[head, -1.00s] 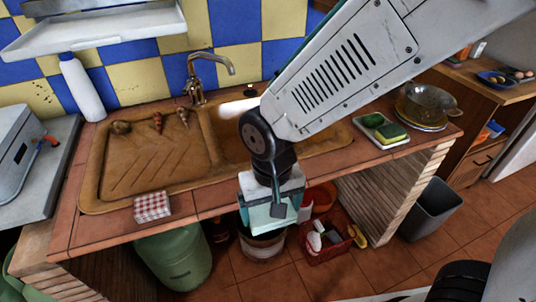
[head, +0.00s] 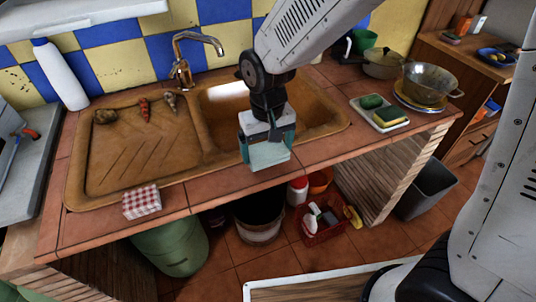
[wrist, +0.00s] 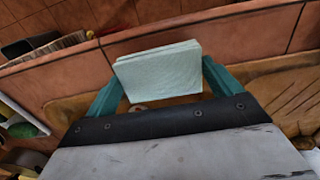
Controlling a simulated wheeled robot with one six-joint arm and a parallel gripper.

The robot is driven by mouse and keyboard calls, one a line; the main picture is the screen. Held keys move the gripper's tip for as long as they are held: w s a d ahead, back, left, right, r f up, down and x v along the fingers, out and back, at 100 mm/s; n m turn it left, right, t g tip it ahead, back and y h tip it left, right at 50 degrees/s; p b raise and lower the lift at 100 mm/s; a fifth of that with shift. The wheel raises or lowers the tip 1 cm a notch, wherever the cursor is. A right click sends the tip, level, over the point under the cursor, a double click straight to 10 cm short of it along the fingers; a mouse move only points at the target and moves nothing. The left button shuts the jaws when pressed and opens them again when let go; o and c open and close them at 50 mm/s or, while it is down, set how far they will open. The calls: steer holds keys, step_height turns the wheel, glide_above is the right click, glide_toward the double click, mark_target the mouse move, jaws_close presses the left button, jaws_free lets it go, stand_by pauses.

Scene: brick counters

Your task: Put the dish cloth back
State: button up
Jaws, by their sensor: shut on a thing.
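A folded pale green dish cloth (head: 265,158) is in my gripper (head: 267,146), between its two teal fingers. In the wrist view the cloth (wrist: 160,72) spans the gap between the fingertips of my gripper (wrist: 160,80), and its folded layers show. In the head view the cloth appears in front of the right sink basin, over the front strip of the brick-tiled counter (head: 212,187). I cannot tell its exact height above the counter. A second folded cloth, red-and-white checked (head: 141,202), lies at the counter's front edge on the left.
The brown sink (head: 140,160) has several small items on its drainboard and a tap (head: 190,50) behind. A tray with sponges (head: 380,112) and a glass bowl (head: 430,80) stand to the right. Below are a black-lined bucket (head: 258,225) and a red basket (head: 325,232).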

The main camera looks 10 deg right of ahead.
mark_target(268, 150)
steer(key=shift+w+f, duration=0.1)
steer(key=shift+w, duration=0.05)
steer(key=shift+f, duration=1.65)
steer(key=o, duration=0.7)
steer(key=shift+f, duration=0.15)
step_height(268, 150, up, 12)
steer(key=shift+r, duration=0.1)
steer(key=s+d+r+m, duration=0.1)
steer(key=s+d+r, duration=0.2)
steer(key=d, duration=0.3)
steer(key=s+d+r, duration=0.3)
steer(key=d+r, duration=0.1)
steer(key=d, duration=0.2)
steer(key=shift+s+d+r+m+t, duration=0.2)
steer(key=shift+s+d+m, duration=0.15)
steer(key=shift+s+d, duration=1.5)
steer(key=shift+s+d+r+m+t, duration=0.35)
steer(key=shift+s+d, duration=0.75)
steer(key=shift+s, duration=1.5)
steer(key=shift+s+d+r+m+t, duration=0.1)
steer(key=shift+s+d+m, duration=0.3)
steer(key=shift+s+d, duration=1.45)
